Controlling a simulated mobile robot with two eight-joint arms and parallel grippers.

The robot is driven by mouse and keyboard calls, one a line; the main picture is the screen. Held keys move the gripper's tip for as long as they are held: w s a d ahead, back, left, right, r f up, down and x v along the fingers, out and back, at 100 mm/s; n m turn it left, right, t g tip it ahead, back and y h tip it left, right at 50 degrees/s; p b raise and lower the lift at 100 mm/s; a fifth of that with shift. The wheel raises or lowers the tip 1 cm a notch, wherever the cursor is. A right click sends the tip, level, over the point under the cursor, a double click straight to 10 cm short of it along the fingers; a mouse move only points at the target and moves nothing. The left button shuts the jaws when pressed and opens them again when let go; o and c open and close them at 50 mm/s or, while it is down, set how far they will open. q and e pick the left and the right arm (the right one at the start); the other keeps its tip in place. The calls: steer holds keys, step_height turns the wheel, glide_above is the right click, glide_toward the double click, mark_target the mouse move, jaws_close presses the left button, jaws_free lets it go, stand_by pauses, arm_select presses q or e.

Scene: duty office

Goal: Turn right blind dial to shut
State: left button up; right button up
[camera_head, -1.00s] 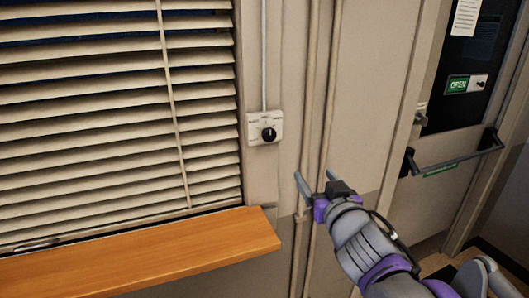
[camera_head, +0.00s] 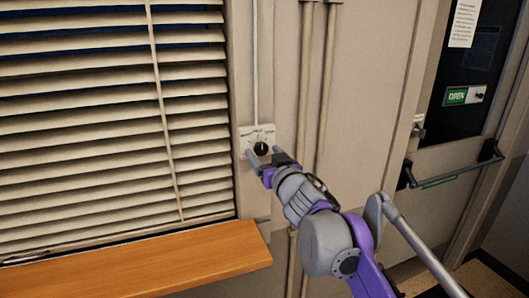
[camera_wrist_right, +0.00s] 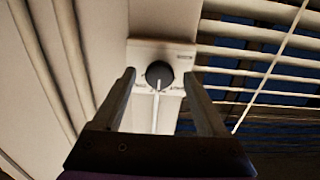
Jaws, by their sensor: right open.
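The right blind dial is a round black knob (camera_head: 261,148) on a white wall plate (camera_head: 243,139) beside the window. In the right wrist view the knob (camera_wrist_right: 159,74) shows a pale pointer line directed down the picture, toward the cord or conduit line. My right gripper (camera_head: 264,156) is open at the dial. In the right wrist view its two fingers (camera_wrist_right: 160,78) stand apart on either side of the knob; I cannot tell whether they touch it. The plate's lettering is too small to read. My left gripper is not in view.
Slatted blinds (camera_head: 80,110) cover the window at left, their slats partly open. A wooden sill (camera_head: 140,272) juts out below. Vertical pipes (camera_head: 327,90) run right of the dial. A door with a push bar (camera_head: 455,168) and a green OPEN sign (camera_head: 456,96) is at right.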

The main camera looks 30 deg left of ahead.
steer(key=shift+w+a, duration=0.1)
steer(key=shift+w, duration=0.05)
jaws_close()
stand_by(0.4)
steer(key=shift+n, duration=0.3)
steer(key=n+p, duration=0.2)
steer(key=n, duration=0.3)
steer(key=shift+r+n, duration=0.1)
steer(key=shift+n, duration=0.3)
steer(key=n+p, duration=0.2)
steer(key=n, duration=0.3)
steer(key=shift+p, duration=0.35)
steer(key=shift+n, duration=0.3)
